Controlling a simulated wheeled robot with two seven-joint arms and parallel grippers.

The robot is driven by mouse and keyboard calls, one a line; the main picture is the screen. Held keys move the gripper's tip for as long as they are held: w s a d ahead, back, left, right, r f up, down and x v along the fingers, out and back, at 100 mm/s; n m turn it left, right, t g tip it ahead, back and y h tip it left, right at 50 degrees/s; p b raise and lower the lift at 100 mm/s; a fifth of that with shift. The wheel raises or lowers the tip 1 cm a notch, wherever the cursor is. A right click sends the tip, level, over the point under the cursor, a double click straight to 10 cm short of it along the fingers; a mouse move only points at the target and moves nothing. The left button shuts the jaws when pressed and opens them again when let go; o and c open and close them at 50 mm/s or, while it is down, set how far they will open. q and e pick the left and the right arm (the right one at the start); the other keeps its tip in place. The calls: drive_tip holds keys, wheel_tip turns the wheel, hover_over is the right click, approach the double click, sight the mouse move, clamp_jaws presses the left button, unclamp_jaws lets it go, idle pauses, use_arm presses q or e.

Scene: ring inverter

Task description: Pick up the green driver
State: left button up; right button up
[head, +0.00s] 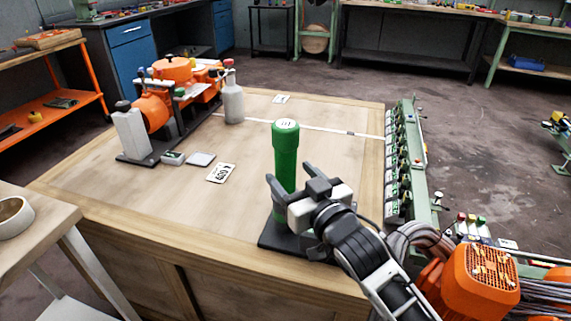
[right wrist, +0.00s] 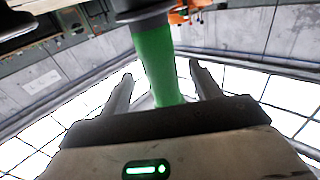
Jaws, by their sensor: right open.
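The green driver (head: 286,150) stands upright on a dark base plate (head: 268,238) near the front right of the wooden table. Its lower part is partly hidden by my right gripper (head: 289,173). That gripper is open, with one finger on each side of the driver's shaft. In the right wrist view the green driver (right wrist: 157,65) shows between the two spread fingers of the gripper (right wrist: 162,75), with gaps visible at their tips. I cannot tell how far the shaft is from the palm. My left gripper is not in view.
The wooden table (head: 330,165) is mostly clear in the middle. An orange machine (head: 155,105) and a grey bottle (head: 233,100) stand at its back left. A white card (head: 220,173) lies left of the driver. A green rack (head: 405,150) runs along the right edge.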

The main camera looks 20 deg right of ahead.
sight(281, 164)
drive_tip(key=w, duration=0.2)
drive_tip(key=w+a, duration=0.1)
drive_tip(key=w, duration=0.2)
drive_tip(key=shift+f, duration=0.1)
drive_tip(key=c, duration=1.2)
drive_tip(key=shift+r, duration=0.2)
